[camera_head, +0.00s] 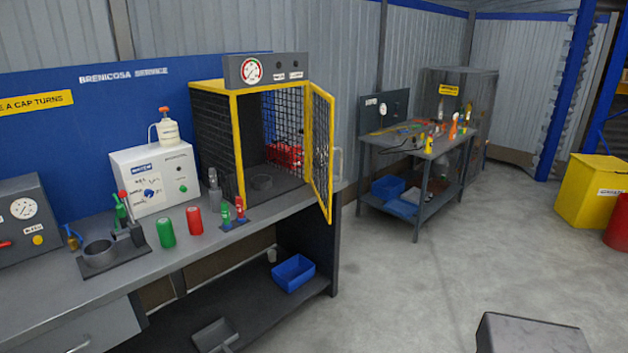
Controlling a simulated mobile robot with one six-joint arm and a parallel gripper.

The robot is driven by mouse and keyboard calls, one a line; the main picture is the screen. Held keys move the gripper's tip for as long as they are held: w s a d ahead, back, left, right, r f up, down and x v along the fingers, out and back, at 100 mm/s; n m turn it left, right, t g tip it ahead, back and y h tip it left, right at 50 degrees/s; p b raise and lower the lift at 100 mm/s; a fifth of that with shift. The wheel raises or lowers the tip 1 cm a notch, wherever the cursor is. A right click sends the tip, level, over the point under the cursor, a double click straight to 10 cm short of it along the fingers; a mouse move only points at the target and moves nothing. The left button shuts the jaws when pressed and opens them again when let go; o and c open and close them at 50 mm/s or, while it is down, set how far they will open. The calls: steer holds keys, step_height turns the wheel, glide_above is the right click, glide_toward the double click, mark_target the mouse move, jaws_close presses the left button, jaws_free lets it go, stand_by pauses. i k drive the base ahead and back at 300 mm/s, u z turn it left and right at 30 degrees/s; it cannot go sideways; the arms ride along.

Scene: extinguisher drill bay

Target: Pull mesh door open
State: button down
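The mesh door (320,146) has a yellow frame and dark wire mesh. It stands swung outward from the right front edge of the yellow-framed mesh cage (236,145) on the workbench. The cage front is open, and I can see inside it. My gripper is not in this view.
The grey workbench (130,285) holds a green can (165,233), a red can (194,221) and small tools. A gauge box (265,70) tops the cage. A second table (415,150) stands behind right. The floor (410,290) between is clear. A dark block (530,335) shows at bottom right.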

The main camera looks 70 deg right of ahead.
mark_target(317, 184)
steer(key=u, duration=0.05)
steer(key=k, duration=1.4)
steer(key=z, duration=0.4)
steer(key=i, duration=1.2)
steer(key=z, duration=0.05)
